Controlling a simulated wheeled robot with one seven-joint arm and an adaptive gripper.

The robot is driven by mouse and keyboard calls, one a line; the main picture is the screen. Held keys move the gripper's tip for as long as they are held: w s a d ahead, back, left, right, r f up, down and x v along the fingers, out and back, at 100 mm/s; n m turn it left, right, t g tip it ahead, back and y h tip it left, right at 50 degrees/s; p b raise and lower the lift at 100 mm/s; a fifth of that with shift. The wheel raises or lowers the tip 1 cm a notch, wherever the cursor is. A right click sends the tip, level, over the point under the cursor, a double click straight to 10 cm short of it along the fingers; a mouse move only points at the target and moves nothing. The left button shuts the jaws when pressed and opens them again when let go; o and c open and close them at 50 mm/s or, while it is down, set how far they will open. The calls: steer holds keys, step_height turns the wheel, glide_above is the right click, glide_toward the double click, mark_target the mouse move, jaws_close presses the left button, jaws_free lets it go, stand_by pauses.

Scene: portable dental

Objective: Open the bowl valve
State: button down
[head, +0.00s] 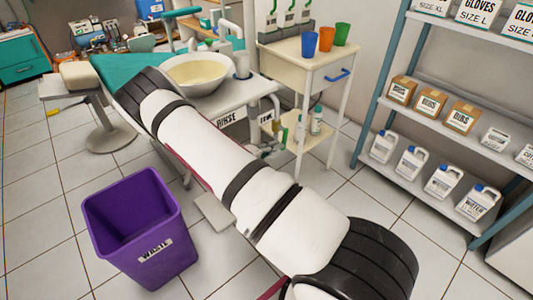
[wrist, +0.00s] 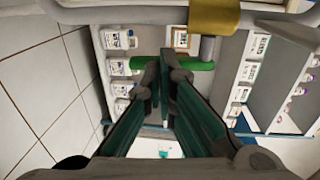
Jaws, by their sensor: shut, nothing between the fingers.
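The rinse bowl (head: 198,76) is a white basin with pale liquid, on a stand labelled RINSE. In the wrist view, a green bar-shaped handle (wrist: 200,65) lies beside a grey pipe (wrist: 208,48), with a brass-coloured fitting (wrist: 214,17) above; this looks like the bowl valve. My gripper (wrist: 165,76) is shut and empty, its fingertips overlapping the left part of the green handle in the picture. I cannot tell whether they touch it.
A purple waste bin (head: 142,228) stands on the floor at left. A shelf unit (head: 440,135) with boxes and jugs stands at right. A grey stool (head: 105,115) is at left. Floor is open around the bin.

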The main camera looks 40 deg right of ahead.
steer(key=shift+d, duration=0.2)
steer(key=shift+d+f+h+b, duration=0.25)
steer(key=shift+d+h+b, duration=0.15)
steer(key=shift+d+h, duration=0.4)
